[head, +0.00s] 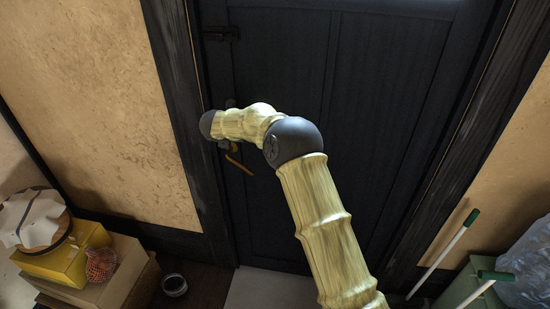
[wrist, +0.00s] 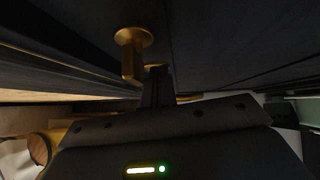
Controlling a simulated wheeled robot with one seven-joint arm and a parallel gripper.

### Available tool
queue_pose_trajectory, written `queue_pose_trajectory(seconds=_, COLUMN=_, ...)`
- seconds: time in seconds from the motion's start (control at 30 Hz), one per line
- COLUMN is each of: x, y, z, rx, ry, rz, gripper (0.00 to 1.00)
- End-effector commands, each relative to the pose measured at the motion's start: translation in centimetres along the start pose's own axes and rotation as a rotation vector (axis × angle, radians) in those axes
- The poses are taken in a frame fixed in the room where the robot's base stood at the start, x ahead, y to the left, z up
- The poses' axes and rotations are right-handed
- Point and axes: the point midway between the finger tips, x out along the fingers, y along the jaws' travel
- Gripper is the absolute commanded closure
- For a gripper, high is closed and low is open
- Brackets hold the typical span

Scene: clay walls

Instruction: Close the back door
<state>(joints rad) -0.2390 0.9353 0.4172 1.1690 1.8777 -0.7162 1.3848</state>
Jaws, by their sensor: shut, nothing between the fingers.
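The back door (head: 375,110) is a dark panelled door standing in or close to its dark frame. I cannot tell whether it is fully shut or slightly ajar. Its brass lever handle (head: 238,162) is near the left edge, partly hidden by my arm. In the wrist view the brass handle (wrist: 131,50) is just beyond and to the left of my gripper (wrist: 157,78), whose dark fingers are together and empty. The fingers are close to the door; I cannot tell whether they touch it. In the head view my arm mostly hides the gripper.
A dark latch (head: 220,33) is high on the door's left side. Boxes (head: 60,258) with a red net bag (head: 101,264) stand at lower left, near a small bowl (head: 174,285). A green-topped broom handle (head: 448,248) leans at lower right beside a green bin (head: 470,288).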

Motion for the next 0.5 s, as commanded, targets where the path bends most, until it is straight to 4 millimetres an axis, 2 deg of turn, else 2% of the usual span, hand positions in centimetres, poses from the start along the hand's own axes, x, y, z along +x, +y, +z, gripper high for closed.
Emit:
queue_pose_trajectory(seconds=0.07, x=-0.5, y=0.1, z=-1.2, rx=0.0, ry=0.007, rz=-0.001, gripper=1.0)
queue_pose_trajectory(seconds=0.13, x=-2.2, y=0.1, z=-0.8, rx=0.003, ry=0.007, rz=-0.001, gripper=1.0)
queue_pose_trajectory(seconds=0.5, x=-9.4, y=1.6, z=-1.4, rx=-0.006, ry=0.013, rz=0.007, gripper=1.0)
